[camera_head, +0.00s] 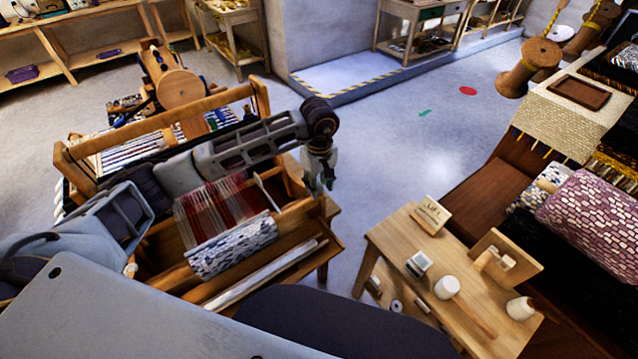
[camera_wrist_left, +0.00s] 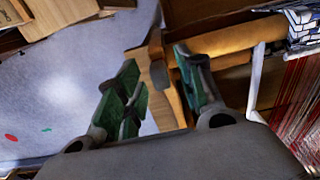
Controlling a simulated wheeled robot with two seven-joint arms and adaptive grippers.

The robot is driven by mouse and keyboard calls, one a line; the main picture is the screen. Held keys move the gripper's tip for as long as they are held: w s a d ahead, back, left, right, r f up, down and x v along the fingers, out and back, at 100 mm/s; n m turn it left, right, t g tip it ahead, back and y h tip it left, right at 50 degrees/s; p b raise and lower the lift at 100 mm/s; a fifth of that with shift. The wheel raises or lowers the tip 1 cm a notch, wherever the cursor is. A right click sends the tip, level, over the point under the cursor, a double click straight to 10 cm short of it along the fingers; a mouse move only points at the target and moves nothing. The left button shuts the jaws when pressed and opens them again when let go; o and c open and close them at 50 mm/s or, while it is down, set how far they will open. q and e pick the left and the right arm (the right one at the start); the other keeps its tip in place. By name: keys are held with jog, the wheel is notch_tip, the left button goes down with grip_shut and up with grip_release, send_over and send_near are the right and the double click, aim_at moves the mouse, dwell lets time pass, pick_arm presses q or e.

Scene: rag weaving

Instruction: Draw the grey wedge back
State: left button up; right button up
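A small grey piece (camera_wrist_left: 157,72), which looks like the wedge, shows in the left wrist view against the wooden end of the loom. It stands in the gap between my left gripper's fingers. I cannot tell whether either finger touches it. My left gripper (camera_wrist_left: 160,92) is open, with green pads on its fingers. In the head view the left gripper (camera_head: 320,172) points down at the right end of the loom (camera_head: 284,222). The wedge is hidden there behind the gripper. My right gripper is not in view.
A thin white rod (camera_wrist_left: 256,85) stands beside the right finger, near the red warp threads (camera_head: 225,205). A small wooden table (camera_head: 385,237) with a card, cups and blocks stands to the right. Open floor (camera_head: 400,150) lies beyond the gripper.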

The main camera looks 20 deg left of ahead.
aim_at(319, 185)
pick_arm(q)
grip_shut()
jog(key=shift+w+r, duration=0.1)
jog(key=shift+r, duration=1.45)
jog(key=shift+c, duration=1.1)
grip_release()
jog(key=o, duration=0.3)
